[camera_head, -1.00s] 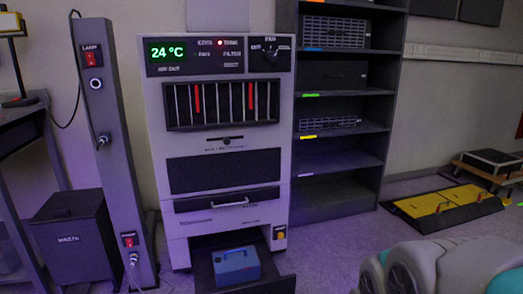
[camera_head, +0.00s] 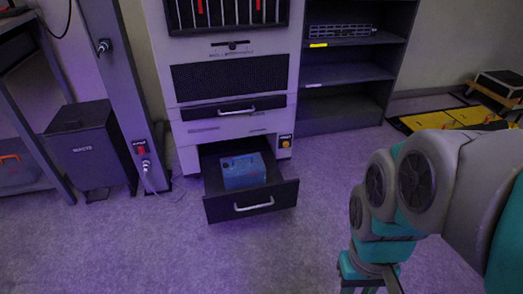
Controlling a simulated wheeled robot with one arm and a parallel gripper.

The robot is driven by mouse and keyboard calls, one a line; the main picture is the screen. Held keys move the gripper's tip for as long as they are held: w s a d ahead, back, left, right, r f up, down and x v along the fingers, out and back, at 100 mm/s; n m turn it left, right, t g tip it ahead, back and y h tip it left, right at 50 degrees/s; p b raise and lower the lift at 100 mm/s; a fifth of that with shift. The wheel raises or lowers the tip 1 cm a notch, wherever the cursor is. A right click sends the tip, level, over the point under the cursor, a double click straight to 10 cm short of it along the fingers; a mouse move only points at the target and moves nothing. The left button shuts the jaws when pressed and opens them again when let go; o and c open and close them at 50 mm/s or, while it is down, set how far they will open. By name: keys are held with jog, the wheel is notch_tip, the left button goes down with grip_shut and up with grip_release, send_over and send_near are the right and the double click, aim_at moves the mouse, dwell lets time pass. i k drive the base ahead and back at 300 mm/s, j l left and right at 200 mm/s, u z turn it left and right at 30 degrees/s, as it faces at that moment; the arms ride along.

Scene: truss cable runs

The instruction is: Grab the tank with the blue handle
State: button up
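A small blue-grey box-shaped tank (camera_head: 243,171) sits in the open bottom drawer (camera_head: 253,204) of the white cabinet. Its handle is too small to make out clearly. My arm comes in from the right side, and my gripper (camera_head: 372,288) is at the bottom edge, right of and nearer than the drawer, apart from the tank. Its fingertips are cut off by the frame, so I cannot tell whether it is open or shut.
The white cabinet (camera_head: 230,132) stands behind the drawer. A grey post (camera_head: 125,110) and a dark bin (camera_head: 92,150) are at left. A shelf unit (camera_head: 345,75) stands at right, with a yellow ramp (camera_head: 450,118) beyond. The floor in front of the drawer is clear.

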aim_at(241, 172)
jog(key=i+j+u, duration=0.2)
jog(key=j+u, duration=0.15)
jog(key=j, duration=0.2)
jog(key=i+j+u, duration=0.3)
jog(key=j, duration=0.25)
jog(key=i+j+u, duration=0.35)
jog(key=i+l, duration=0.15)
jog(key=l, duration=0.15)
jog(key=i+l, duration=0.1)
jog(key=l, duration=0.15)
